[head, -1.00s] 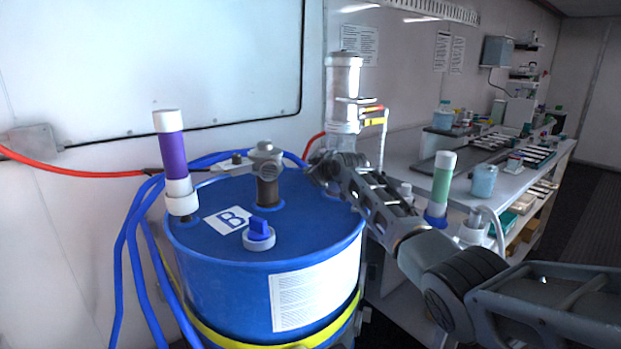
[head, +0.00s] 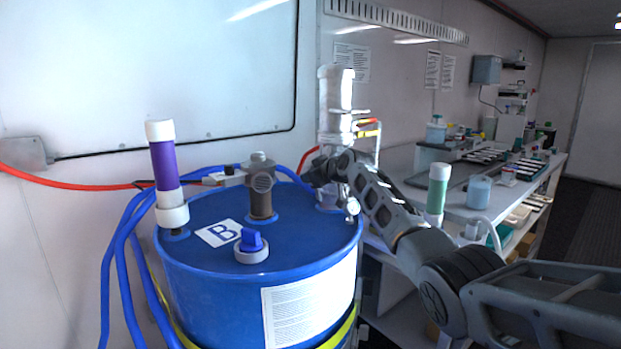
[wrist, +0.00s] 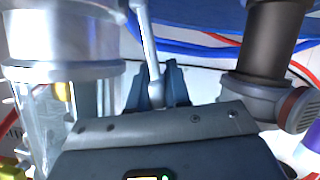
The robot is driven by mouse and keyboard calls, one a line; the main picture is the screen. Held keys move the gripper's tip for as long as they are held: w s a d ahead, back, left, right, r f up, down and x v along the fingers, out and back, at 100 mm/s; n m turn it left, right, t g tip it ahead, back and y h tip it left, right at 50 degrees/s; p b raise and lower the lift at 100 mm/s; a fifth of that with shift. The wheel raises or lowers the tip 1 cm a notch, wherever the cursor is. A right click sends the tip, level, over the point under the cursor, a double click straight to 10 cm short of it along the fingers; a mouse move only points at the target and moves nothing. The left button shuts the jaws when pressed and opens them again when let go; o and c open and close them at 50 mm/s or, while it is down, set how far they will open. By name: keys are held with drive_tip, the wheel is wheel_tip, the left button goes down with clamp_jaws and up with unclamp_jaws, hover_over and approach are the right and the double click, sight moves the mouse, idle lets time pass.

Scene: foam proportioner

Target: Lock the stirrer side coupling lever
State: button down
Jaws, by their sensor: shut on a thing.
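The stirrer (head: 336,95) is a clear and silver upright cylinder mounted at the back right of the blue drum lid (head: 215,260). In the wrist view its silver collar (wrist: 60,40) fills the left side. A thin silver lever (wrist: 147,35) runs beside that collar, down to my gripper. My gripper (wrist: 157,88) is shut on the lever's end, with a dark finger on each side. In the head view my gripper (head: 322,170) is at the stirrer's base, above the lid. The lever and the fingertips cannot be made out there.
A brown pipe fitting (head: 261,185) stands left of my gripper; it is close on the right in the wrist view (wrist: 270,45). A purple tube (head: 165,165), a blue-knobbed cap (head: 252,245) and blue hoses (head: 115,260) surround it. A cluttered bench (head: 480,180) is at right.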

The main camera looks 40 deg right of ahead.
drive_tip(key=c, duration=1.2)
unclamp_jaws()
drive_tip(key=shift+d, duration=0.1)
drive_tip(key=shift+o, duration=0.2)
drive_tip(key=shift+r+p, duration=0.1)
drive_tip(key=shift+p, duration=0.2)
